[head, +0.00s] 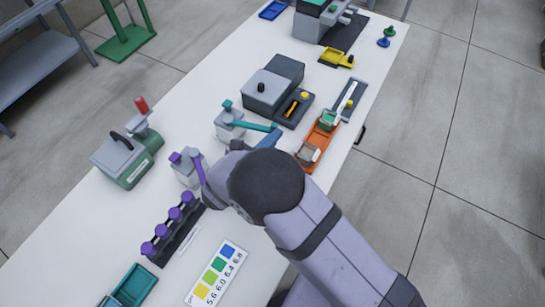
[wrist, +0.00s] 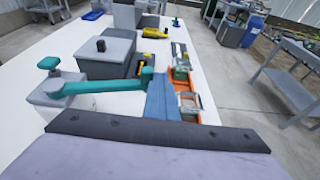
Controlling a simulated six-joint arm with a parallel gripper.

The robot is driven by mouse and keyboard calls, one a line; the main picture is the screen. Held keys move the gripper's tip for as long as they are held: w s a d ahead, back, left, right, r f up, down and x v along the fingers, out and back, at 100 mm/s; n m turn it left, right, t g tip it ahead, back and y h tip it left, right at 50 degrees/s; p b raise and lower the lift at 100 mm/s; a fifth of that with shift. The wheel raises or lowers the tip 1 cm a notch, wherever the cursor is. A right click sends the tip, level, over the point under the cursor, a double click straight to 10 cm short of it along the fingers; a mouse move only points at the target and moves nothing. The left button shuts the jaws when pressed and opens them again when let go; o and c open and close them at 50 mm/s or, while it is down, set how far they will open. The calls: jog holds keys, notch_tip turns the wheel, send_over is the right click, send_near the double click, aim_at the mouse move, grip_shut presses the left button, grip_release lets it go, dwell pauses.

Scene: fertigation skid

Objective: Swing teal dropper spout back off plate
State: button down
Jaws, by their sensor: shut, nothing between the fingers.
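In the wrist view the spout (wrist: 105,85) runs across the picture and ends in an upright teal tip. I cannot tell which part is the plate. My gripper (wrist: 160,82) is shut and empty, its blue fingers just right of the spout tip. Whether they touch is unclear. In the head view my gripper (head: 274,135) is partly hidden by my wrist.
An orange tray (head: 309,155) with glassy and green items lies close right of the fingers. A green-based device (head: 127,160) stands further left.

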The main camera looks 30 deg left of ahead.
jog(key=s+d+r+b, duration=0.2)
jog(key=s+d+b, duration=0.1)
jog(key=s, duration=0.7)
jog(key=shift+d+r, duration=0.4)
jog(key=shift+d, duration=0.45)
jog(key=s+a+r+n+g+y+b, duration=0.1)
jog(key=s+a+r+n+g+y, duration=0.1)
jog(key=s+a+r, duration=0.1)
jog(key=shift+s+a+r+g+b, duration=0.2)
jog(key=shift+s+g+b, duration=0.15)
jog(key=shift+s, duration=0.25)
jog(key=w+r+p+x, duration=0.1)
jog(key=r+p+x, duration=0.1)
jog(key=x, duration=1.1)
jog(key=shift+w+a+f+p, duration=0.15)
jog(key=shift+w+a+p, duration=0.1)
jog(key=shift+p, duration=0.5)
